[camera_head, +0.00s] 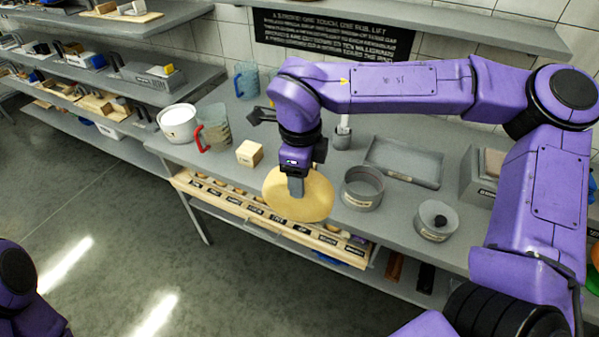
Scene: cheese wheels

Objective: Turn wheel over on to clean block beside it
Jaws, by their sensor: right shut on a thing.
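My right gripper (296,184) is shut on a pale yellow cheese wheel (312,203). It grips the wheel at its upper middle, and its fingers cover part of the face. The wheel's broad face is turned toward the camera, and it is held at the front edge of the grey table (225,185). I cannot tell whether it touches anything below. A pale cube-shaped block (249,153) with a small label stands on the table, left of the wheel and apart from it. I cannot tell if this is the clean block. My left gripper is out of view.
A white pot (178,124) and a red-handled jug (214,131) stand left. A round grey mould (362,188), a lidded round container (436,221) and a shallow tray (404,162) stand right. A labelled wooden rack (228,203) runs below the table front.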

